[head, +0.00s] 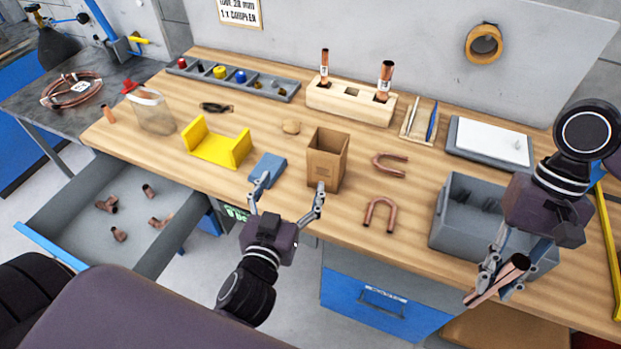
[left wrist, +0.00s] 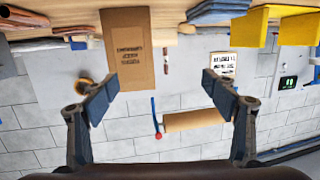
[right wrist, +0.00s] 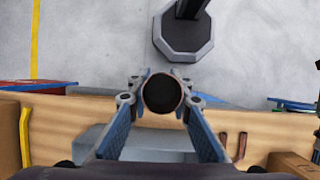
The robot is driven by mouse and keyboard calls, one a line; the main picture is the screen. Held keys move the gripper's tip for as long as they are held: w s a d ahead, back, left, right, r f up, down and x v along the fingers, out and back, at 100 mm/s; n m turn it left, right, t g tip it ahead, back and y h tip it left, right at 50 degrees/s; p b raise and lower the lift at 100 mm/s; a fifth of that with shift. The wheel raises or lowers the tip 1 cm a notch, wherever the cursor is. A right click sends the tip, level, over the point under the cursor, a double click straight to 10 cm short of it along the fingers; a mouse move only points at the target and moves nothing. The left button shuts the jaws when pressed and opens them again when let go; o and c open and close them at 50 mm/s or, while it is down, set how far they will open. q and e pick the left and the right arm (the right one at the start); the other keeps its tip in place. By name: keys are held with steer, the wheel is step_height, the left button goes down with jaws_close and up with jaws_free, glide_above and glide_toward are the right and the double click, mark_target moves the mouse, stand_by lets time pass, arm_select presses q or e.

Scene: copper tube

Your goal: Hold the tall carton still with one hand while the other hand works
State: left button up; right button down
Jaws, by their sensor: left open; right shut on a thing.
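The tall carton (head: 326,164) is brown, open-topped and upright near the front edge of the bench. It also shows in the left wrist view (left wrist: 128,50), upside down, with printed text. My left gripper (head: 291,191) is open and empty in front of the carton, its right finger close to the carton's front face. Whether that finger touches cannot be told. My right gripper (head: 503,272) is shut on a short copper tube (head: 515,264), held at the right, in front of the grey bin. The tube's open round end faces the right wrist view (right wrist: 162,91).
A blue block (head: 268,167) lies just left of the carton, beside a yellow cradle (head: 218,142). Bent copper tubes (head: 382,213) lie right of it. The grey bin (head: 452,226) stands front right, a wooden stand (head: 350,103) behind. An open drawer (head: 110,240) juts out left.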

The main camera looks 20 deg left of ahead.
mark_target(323, 153)
arm_select(q)
steer(key=w+d+r+m+t+h, duration=0.1)
steer(key=d+r+t+h, duration=0.1)
steer(key=d+r, duration=0.15)
steer(key=w+p, duration=0.1)
steer(key=w, duration=0.4)
steer(key=w+p, duration=0.2)
steer(key=w, duration=0.3)
steer(key=shift+w+d+f, duration=0.1)
steer(key=shift+d+f, duration=0.05)
steer(key=shift+f, duration=0.05)
steer(key=shift+w+f+p, duration=0.1)
steer(key=shift+w+p, duration=0.3)
steer(key=shift+w, duration=0.45)
steer(key=c, duration=1.2)
steer(key=shift+c, duration=0.2)
